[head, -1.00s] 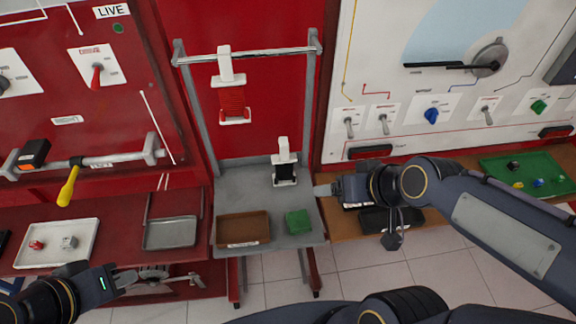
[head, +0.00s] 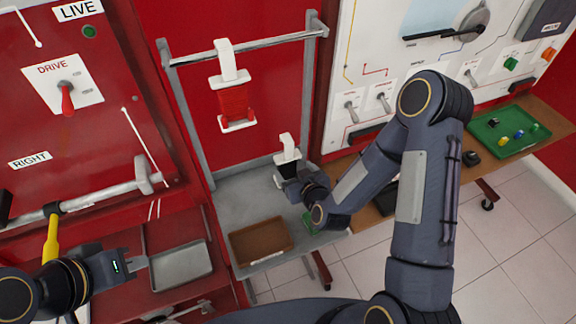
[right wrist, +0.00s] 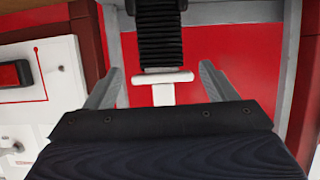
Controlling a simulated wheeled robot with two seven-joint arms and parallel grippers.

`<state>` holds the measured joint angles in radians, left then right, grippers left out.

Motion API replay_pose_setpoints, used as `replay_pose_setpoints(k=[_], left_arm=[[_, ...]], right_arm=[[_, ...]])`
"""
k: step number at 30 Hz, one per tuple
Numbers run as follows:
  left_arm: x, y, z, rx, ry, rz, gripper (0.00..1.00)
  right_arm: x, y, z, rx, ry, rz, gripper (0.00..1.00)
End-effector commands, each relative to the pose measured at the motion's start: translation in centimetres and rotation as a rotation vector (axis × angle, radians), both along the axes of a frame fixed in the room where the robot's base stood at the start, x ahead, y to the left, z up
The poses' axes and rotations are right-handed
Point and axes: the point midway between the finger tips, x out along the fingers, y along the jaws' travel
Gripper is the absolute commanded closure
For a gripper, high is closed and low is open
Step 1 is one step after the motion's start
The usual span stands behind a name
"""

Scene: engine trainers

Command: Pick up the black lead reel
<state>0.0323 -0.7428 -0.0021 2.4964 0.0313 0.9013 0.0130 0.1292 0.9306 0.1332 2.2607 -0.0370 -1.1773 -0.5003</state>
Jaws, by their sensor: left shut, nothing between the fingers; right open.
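The black lead reel (head: 287,168) has a white hooked handle and stands at the back of the grey cart top, partly hidden by my right gripper. In the right wrist view its ribbed black winding (right wrist: 162,38) is at the top, with a white flange and stem below. My right gripper (head: 285,184) is open in front of the reel. In the right wrist view its fingers (right wrist: 157,85) spread on either side of the white stem, with gaps at both sides. My left gripper (head: 138,263) is shut and empty at the lower left, beside a grey tray.
A red lead reel (head: 236,103) hangs from the metal rail (head: 270,41) above the cart. A brown tray (head: 262,243) and a partly hidden green item (head: 309,222) are on the cart. A green tray (head: 508,132) with small parts lies on the right bench.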

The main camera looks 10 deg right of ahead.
Motion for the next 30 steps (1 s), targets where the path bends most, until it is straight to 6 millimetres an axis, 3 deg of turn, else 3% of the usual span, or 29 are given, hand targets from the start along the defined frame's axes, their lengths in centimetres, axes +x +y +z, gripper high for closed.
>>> replay_pose_setpoints(k=[15, 23, 30], left_arm=[[0.0, 0.0, 2.4, 0.000, 0.000, 0.000, 1.00], [0.0, 0.0, 2.4, 0.000, 0.000, 0.000, 1.00], [0.0, 0.0, 2.4, 0.000, 0.000, 0.000, 1.00]], right_arm=[[5.8, 1.3, -2.6, 0.002, 0.001, 0.000, 0.22], [6.2, 1.3, -2.9, 0.001, 0.001, 0.001, 0.22], [6.2, 1.3, -2.8, 0.001, 0.001, 0.001, 0.51]])
